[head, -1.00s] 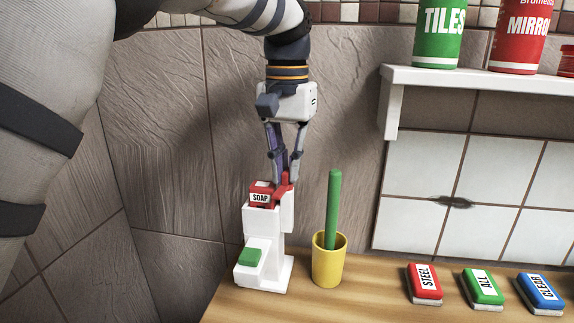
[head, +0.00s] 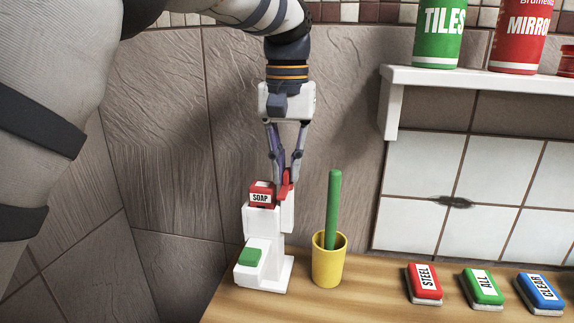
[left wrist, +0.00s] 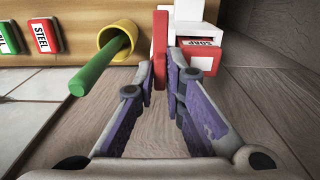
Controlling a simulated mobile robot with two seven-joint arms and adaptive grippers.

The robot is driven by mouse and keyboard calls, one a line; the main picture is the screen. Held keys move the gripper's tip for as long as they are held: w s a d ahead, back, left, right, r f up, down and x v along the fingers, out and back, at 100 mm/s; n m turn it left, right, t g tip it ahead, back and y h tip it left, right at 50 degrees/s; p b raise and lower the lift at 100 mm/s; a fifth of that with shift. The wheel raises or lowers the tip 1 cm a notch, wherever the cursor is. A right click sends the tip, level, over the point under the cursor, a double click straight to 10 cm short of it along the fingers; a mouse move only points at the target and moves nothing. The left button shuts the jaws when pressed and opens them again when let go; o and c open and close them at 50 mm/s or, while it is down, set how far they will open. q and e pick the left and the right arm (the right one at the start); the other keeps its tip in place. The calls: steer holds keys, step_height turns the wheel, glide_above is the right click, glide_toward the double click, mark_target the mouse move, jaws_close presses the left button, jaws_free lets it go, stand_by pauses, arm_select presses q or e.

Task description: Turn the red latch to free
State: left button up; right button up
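The red latch (head: 287,184) is on the upper right part of a white dispenser (head: 263,222) against the wall. In the left wrist view the latch (left wrist: 160,42) stands as an upright bar between my fingertips. A red box labelled SOAP (head: 261,195) sits in the dispenser's top, beside the latch. A green button (head: 250,257) is on the dispenser's low front step. My right gripper is not in view.
A yellow cup (head: 328,265) with a green stick (head: 333,205) stands close right of the dispenser. Red, green and blue sponges (head: 483,288) lie farther right on the wooden counter (head: 375,290). A white shelf (head: 480,80) with bottles hangs at upper right.

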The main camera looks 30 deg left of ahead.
mark_target(287, 171)
arm_select(q)
steer(key=shift+o, duration=1.3)
step_height(287, 171, up, 12)
steer(key=shift+s+f, duration=0.1)
